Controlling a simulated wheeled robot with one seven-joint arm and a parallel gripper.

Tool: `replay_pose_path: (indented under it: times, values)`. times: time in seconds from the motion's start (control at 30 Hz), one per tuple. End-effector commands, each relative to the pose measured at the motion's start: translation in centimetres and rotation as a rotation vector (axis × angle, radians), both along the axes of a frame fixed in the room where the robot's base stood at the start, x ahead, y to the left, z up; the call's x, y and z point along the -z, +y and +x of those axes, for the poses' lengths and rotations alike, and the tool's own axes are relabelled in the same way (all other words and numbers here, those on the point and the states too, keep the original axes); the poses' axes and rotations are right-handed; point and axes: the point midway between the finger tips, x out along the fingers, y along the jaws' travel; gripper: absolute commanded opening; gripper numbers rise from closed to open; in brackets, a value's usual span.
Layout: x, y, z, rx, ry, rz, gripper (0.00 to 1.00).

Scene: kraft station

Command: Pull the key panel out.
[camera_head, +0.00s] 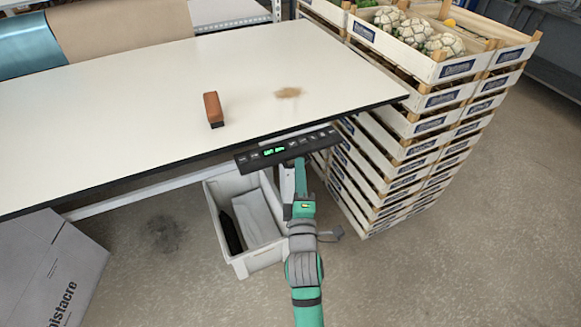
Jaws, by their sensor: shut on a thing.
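The key panel (287,150) is a long dark bar with several keys and a lit green display. It lies along the front edge of the white table (150,105), near the table's right corner. My gripper (299,165) reaches up from below and is shut at the panel's near edge, right of the display. Its fingertips are partly hidden under the panel. I cannot tell how far the panel stands out from the table.
A brown block (213,107) and a brown stain (289,92) are on the table. Stacked crates (400,150) with vegetables stand close at the right. A grey bin (243,264) sits below the table, left of my arm. A cardboard box (48,270) stands at the lower left.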

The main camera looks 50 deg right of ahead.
Motion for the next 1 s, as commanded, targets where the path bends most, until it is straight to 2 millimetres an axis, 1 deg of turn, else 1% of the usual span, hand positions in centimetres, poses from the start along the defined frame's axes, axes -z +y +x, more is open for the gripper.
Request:
replay_pose_path:
  times: [0.17, 0.2, 0.27, 0.67, 0.77, 1.0]
  values:
    - [0.2, 0.1, 0.1, -0.002, 0.002, 0.003, 0.00]
    - [0.2, 0.1, 0.1, -0.002, 0.002, 0.002, 0.11]
    - [0.1, 0.0, 0.1, -0.001, 0.001, 0.003, 0.25]
    - [0.1, 0.3, -0.2, -0.001, 0.001, 0.000, 0.25]
    - [0.4, 0.8, -0.8, 0.000, 0.004, 0.000, 0.25]
    - [0.9, 3.2, -3.2, 0.000, 0.005, 0.001, 0.25]
